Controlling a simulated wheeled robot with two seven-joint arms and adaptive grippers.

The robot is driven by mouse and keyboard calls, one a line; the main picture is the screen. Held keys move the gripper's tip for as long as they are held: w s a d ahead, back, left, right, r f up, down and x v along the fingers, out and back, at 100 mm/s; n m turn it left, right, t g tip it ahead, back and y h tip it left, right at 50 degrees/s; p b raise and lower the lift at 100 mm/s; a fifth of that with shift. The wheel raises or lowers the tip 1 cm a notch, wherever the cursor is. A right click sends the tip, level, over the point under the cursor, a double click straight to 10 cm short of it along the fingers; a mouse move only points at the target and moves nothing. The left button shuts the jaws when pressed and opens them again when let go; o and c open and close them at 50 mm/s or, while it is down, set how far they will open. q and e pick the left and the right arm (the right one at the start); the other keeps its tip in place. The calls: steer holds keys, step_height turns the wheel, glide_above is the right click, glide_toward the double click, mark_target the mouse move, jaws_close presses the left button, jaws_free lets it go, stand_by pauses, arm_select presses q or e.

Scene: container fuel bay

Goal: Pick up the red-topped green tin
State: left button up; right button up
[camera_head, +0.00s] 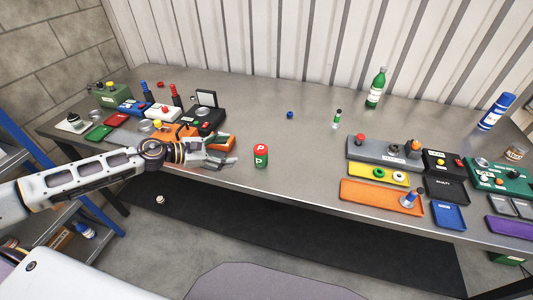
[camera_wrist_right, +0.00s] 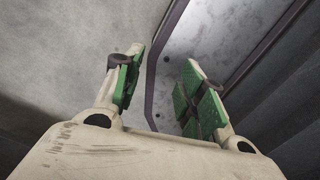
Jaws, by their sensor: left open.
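The red-topped green tin (camera_head: 261,157) stands upright near the front edge of the grey table, with a white letter on its side. My left gripper (camera_head: 226,157) reaches in from the left at the table's front edge. It is open and empty, just left of the tin, with a small gap between them in the picture. My right gripper (camera_wrist_right: 163,62) shows in the right wrist view with its two green-padded fingers apart and nothing between them. It is not in the head view.
A green bottle (camera_head: 376,88), a blue cap (camera_head: 290,115) and a small vial (camera_head: 337,119) stand behind. Table around the tin's right side is clear.

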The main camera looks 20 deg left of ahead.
mark_target(261, 156)
arm_select(q)
steer(key=n, duration=0.3)
steer(key=shift+s+d+f+n, duration=0.15)
steer(key=shift+s+f+n, duration=0.1)
steer(key=shift+n, duration=0.15)
arm_select(e)
steer(key=w+t, duration=0.1)
steer(key=w, duration=0.1)
steer(key=shift+w+a+t, duration=0.15)
steer(key=shift+w+t, duration=0.15)
steer(key=shift+w, duration=0.05)
arm_select(q)
steer(key=shift+w+d+f, duration=0.15)
steer(key=shift+w+d, duration=0.05)
steer(key=shift+w, duration=0.15)
arm_select(e)
steer(key=shift+a+r, duration=0.1)
arm_select(q)
steer(key=shift+p+x, duration=0.55)
steer(key=shift+x, duration=0.9)
steer(key=shift+p+x, duration=0.6)
steer(key=shift+x, duration=1.3)
steer(key=shift+w+d+f, duration=0.2)
steer(key=shift+d+f, duration=0.1)
steer(key=shift+d, duration=0.2)
arm_select(e)
steer(key=shift+s+a+r, duration=0.1)
steer(key=shift+s+r, duration=0.05)
steer(key=shift+r, duration=0.95)
